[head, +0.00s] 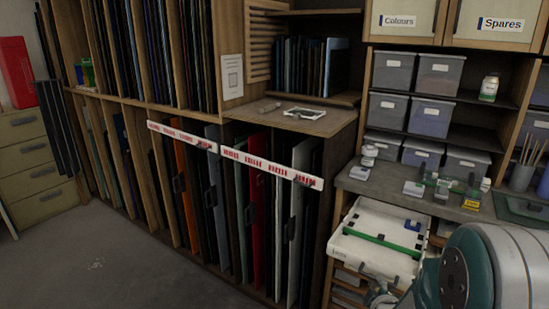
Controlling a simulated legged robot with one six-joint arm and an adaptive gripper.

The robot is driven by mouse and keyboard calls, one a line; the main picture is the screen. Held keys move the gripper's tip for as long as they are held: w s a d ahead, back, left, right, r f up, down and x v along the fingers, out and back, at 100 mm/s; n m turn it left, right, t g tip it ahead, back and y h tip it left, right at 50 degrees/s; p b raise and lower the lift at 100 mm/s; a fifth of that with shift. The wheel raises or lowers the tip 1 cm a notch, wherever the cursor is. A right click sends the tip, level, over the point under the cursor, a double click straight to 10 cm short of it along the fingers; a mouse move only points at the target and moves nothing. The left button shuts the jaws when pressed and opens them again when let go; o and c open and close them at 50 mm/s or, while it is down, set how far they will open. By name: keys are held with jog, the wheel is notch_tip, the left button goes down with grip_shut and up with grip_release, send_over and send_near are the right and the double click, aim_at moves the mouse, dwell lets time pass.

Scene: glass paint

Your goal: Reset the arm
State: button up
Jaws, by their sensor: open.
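A teal and pale grey rounded part of my arm (468,268) fills the lower right corner, close to the camera. My gripper (381,297) shows only in part as grey metal pieces at the bottom edge, left of that arm part and in front of the white drawer. It is open, and nothing is seen held in it. Its lower portion is cut off by the frame.
An open white drawer (372,268) with a green bar juts out below the workbench (400,189), near my arm. Small jars and boxes stand on the bench. Tall racks of glass sheets (255,215) line the left and middle. The floor (95,262) is clear at lower left.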

jog(key=s+a+r+m+g, duration=0.4)
jog(key=s+a+r+m, duration=0.3)
jog(key=r, duration=0.4)
jog(key=s+a+r+m+g+y, duration=0.1)
jog(key=s+a+r+m, duration=0.1)
jog(key=s, duration=0.6)
jog(key=s+a+r+m+g+y, duration=0.1)
jog(key=s+a+r+m+g, duration=0.1)
jog(key=s, duration=0.7)
jog(key=shift+r, duration=0.55)
